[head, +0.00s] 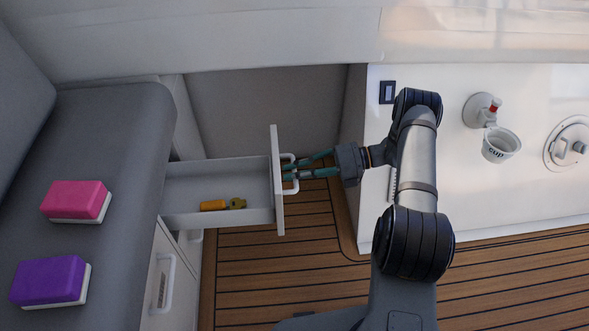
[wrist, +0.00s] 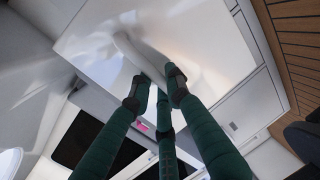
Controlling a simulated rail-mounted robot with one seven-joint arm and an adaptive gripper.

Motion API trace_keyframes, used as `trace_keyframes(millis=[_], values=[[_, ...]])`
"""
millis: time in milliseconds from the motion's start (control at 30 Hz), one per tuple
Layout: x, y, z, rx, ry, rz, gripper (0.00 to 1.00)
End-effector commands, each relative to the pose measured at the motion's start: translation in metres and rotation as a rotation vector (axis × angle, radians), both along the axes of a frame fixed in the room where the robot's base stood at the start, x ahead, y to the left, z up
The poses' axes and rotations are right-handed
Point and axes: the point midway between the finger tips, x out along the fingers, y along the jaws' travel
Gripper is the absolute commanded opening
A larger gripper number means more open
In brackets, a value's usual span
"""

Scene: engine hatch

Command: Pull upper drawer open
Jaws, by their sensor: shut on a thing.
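The upper drawer (head: 215,176) stands pulled well out from under the grey bench in the head view, its inside showing. Its white front carries a pale handle (head: 289,157), which also shows in the wrist view (wrist: 138,52). My gripper (head: 293,170) is at the handle, its green fingers shut on it. In the wrist view the dark fingertips (wrist: 160,90) meet at the handle's near end, in front of the white drawer front (wrist: 175,35). The exact contact is partly hidden by the fingers.
An orange-yellow item (head: 221,204) lies in the drawer. Pink (head: 75,199) and purple (head: 48,280) blocks lie on the bench (head: 115,125). A white counter (head: 450,190) with a cup (head: 500,146) stands at right. Wooden floor (head: 260,270) lies clear below the drawer.

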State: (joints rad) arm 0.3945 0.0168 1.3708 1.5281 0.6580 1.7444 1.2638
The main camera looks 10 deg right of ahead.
Motion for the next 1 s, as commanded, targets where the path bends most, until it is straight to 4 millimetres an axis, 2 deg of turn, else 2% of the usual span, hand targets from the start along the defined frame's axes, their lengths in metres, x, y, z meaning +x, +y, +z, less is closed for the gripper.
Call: trace_keyframes(millis=[567, 600, 867, 1000], values=[[0.0010, -0.0010, 0.0001, -0.002, -0.006, 0.014, 0.00], [0.0011, -0.0010, 0.0002, -0.002, -0.006, 0.014, 0.18], [-0.0002, -0.0005, 0.0001, -0.001, -0.003, 0.017, 0.33], [-0.0007, -0.0002, 0.0002, -0.001, -0.002, 0.018, 0.33]])
